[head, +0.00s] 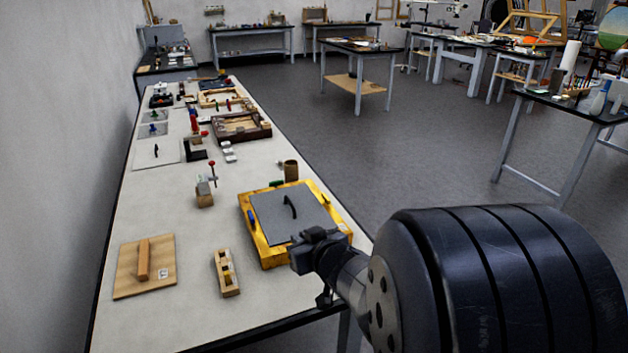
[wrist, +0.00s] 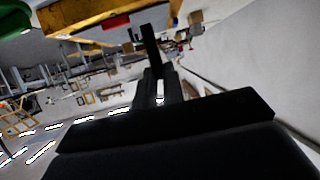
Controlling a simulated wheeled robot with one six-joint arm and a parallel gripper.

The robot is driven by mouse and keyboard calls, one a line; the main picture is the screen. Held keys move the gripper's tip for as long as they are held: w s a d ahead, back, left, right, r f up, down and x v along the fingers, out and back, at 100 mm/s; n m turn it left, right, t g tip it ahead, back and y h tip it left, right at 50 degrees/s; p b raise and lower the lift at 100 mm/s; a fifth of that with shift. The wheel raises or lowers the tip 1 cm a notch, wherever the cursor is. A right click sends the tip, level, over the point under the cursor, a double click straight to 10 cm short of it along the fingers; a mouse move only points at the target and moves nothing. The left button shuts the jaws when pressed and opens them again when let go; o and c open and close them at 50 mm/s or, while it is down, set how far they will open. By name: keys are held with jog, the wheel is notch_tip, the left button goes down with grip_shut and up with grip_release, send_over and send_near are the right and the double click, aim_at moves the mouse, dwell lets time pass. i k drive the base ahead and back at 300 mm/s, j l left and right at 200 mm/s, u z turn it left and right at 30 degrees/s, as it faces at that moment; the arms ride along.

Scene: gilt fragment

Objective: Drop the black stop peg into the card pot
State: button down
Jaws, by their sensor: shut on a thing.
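My gripper (head: 303,257) is at the near right corner of the yellow tray in the head view. In the wrist view its fingers (wrist: 160,88) are closed together on a slim black piece (wrist: 150,46), which looks like the black stop peg and sticks out beyond them. In the head view the peg cannot be told apart from the dark gripper. The card pot looks to be the small brown cylinder (head: 291,170), upright on the bench behind the tray, apart from my gripper. Its inside is hard to see.
The yellow tray (head: 273,257) carries a grey lid with a black handle (head: 291,206). A wooden board with a handle (head: 143,264) and a slotted wooden block (head: 226,272) lie nearer left. A small vise-like stand (head: 205,193) stands mid-bench.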

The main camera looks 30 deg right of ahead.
aim_at(291, 173)
jog(key=l+u, duration=0.1)
jog(key=l, duration=0.3)
jog(key=k+l+u, duration=0.15)
jog(key=l, duration=0.25)
jog(key=k+l+u, duration=0.1)
jog(key=l, duration=0.3)
jog(key=k+l+u, duration=0.15)
jog(key=l, duration=0.25)
jog(key=k+l+u, duration=0.1)
jog(key=l, duration=0.3)
jog(key=i+l+u, duration=0.2)
jog(key=l+u, duration=0.2)
jog(key=l, duration=0.7)
jog(key=l+u, duration=0.4)
jog(key=l, duration=0.75)
jog(key=i+l+u, duration=0.25)
jog(key=i+l, duration=0.6)
jog(key=l, duration=0.15)
